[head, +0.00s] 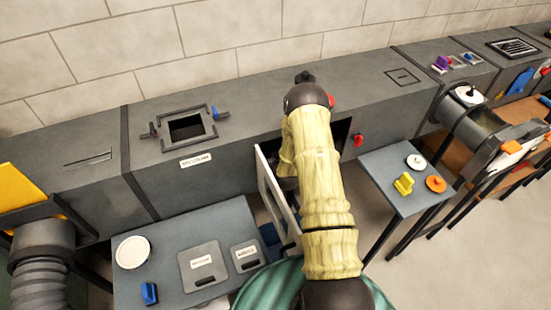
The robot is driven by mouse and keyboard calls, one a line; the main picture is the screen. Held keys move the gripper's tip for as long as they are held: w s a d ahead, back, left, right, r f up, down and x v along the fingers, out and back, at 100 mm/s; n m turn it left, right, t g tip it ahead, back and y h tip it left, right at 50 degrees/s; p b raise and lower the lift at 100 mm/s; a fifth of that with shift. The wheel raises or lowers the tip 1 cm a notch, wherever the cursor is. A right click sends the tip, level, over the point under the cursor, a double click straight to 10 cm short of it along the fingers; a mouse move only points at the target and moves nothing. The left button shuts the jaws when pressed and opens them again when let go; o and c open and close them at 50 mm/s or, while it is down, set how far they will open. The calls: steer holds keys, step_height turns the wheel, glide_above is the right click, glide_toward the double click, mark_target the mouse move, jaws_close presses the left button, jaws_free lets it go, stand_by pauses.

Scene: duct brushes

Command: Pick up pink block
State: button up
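I cannot make out a clearly pink block. A small purple-magenta piece (440,64) sits far off on the grey duct top at the upper right; its shape is too small to tell. My yellow-sleeved arm rises through the middle and bends at a dark joint above the grey duct (228,150). My gripper does not show; the far part of the arm is hidden behind the sleeve. Behind the arm, a dark opening in the duct front is partly covered, with a white-edged door (277,192) swung outward.
A left table (215,225) holds a white disc (132,252), a blue piece (149,293) and grey labelled plates. A right table (388,168) holds a yellow piece (403,184) and an orange disc (436,184). A red knob (358,139) is beside the opening. Floor is clear at lower right.

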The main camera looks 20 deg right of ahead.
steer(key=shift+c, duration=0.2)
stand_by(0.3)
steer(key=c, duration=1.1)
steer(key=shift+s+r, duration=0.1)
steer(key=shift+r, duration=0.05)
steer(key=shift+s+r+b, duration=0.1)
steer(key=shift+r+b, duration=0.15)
steer(key=shift+b, duration=0.05)
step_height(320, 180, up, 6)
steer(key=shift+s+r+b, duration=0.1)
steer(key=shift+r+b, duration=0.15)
steer(key=shift+b, duration=0.1)
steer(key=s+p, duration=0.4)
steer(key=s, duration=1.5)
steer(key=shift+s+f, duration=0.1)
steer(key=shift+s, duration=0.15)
